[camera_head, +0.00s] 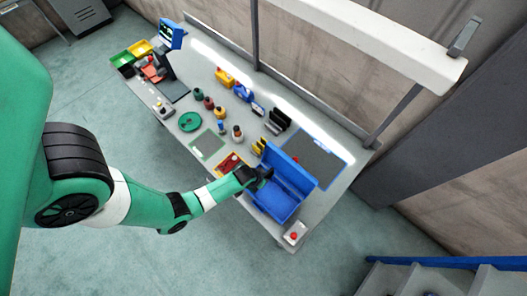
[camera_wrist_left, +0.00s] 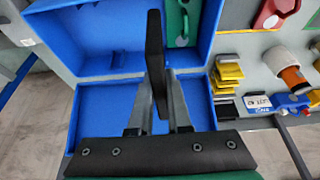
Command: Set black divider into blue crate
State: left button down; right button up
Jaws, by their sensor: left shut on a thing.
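The black divider (camera_wrist_left: 155,58) is a thin dark plate, held upright between the fingers of my left gripper (camera_wrist_left: 163,85) in the left wrist view. The blue crate (camera_wrist_left: 88,32) lies behind and below it, with a raised section and a lower open part (camera_wrist_left: 92,110). In the head view the crate (camera_head: 278,205) sits near the right end of the table, with my left gripper (camera_head: 262,178) over its left side. The divider appears to be above the crate; whether it touches is unclear. My right gripper is not in view.
A green part (camera_wrist_left: 183,22) shows at the crate's upper section. Yellow and black pieces (camera_wrist_left: 228,72) stand beside the crate. A red-button box (camera_head: 294,234) is at the table's near right corner. A blue-edged dark mat (camera_head: 318,158) lies behind the crate.

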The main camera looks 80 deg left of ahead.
pick_arm(q)
jog(key=shift+s+f, duration=0.1)
dwell(0.5)
jog(key=shift+f+b, duration=1.75)
jog(key=shift+f, duration=0.4)
jog(key=shift+f, duration=0.1)
jog(key=shift+f+b, duration=1.35)
jog(key=shift+f, duration=0.1)
jog(key=shift+f, duration=0.15)
jog(key=shift+f+b, duration=0.25)
jog(key=shift+b, duration=0.1)
jog(key=c, duration=0.8)
grip_release()
